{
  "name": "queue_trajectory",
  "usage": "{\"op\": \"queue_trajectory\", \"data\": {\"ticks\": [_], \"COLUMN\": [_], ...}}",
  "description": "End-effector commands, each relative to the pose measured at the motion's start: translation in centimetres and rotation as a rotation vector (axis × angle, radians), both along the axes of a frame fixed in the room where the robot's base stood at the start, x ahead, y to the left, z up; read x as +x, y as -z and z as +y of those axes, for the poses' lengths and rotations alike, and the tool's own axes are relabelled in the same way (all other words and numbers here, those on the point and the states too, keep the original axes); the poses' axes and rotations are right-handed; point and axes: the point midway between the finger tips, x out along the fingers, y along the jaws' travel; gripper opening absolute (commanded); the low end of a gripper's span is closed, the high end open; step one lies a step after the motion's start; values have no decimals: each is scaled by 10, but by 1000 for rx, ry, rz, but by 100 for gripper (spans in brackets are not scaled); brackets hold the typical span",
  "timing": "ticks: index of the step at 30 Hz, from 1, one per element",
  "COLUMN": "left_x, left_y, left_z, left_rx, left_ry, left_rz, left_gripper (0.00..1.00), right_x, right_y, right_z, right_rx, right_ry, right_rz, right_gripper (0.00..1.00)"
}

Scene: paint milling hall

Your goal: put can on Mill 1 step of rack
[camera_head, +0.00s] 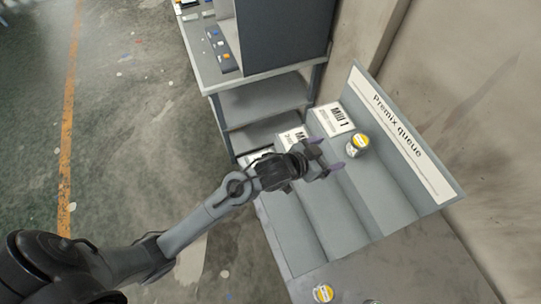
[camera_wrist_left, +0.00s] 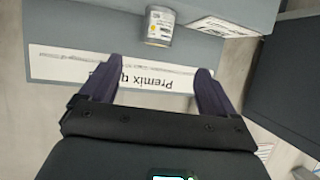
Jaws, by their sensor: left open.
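A small can (camera_head: 357,145) with a yellow and white lid stands upright on the top step of the grey stepped rack (camera_head: 379,190), just beside the Mill 1 label (camera_head: 333,119). My left gripper (camera_head: 328,154) is open and empty, a little left of the can and apart from it. In the left wrist view, the can (camera_wrist_left: 159,26) shows beyond the open fingers (camera_wrist_left: 158,72), with a white label (camera_wrist_left: 222,25) to its right. My right gripper is not in view.
The "Premix queue" sign (camera_head: 402,135) stands along the rack's back, near the wall. A second yellow-lidded can (camera_head: 323,293) stands on the bench in front. A shelf unit (camera_head: 262,100) is at the rack's far end. The rest of the top step is clear.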

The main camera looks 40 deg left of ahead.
Motion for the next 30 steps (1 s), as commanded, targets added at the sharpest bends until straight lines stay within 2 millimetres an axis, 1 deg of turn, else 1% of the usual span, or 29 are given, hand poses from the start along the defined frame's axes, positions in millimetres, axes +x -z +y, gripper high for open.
{"op": "queue_trajectory", "data": {"ticks": [2,5,6,8,9,10,11,12,15,18,21,22,30], "left_x": [-18,-52,-71,-101,-122,-138,-153,-173,-217,-247,-263,-265,-267], "left_y": [15,40,51,66,75,81,86,91,99,102,103,103,103], "left_z": [10,32,42,58,67,75,81,89,106,116,121,121,122], "left_rx": [20,68,90,125,145,161,175,192,227,248,258,259,262], "left_ry": [-29,-82,-104,-137,-155,-168,-180,-191,-212,-221,-226,-225,-225], "left_rz": [56,170,228,318,381,428,473,531,656,742,789,796,801], "left_gripper": [90,90,90,90,90,90,90,90,90,90,90,90,90], "right_x": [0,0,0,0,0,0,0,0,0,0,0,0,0], "right_y": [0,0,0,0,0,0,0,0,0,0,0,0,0], "right_z": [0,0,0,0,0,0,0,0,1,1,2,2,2], "right_rx": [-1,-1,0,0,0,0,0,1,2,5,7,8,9], "right_ry": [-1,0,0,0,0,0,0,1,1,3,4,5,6], "right_rz": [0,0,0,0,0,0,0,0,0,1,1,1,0], "right_gripper": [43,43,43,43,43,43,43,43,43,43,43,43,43]}}
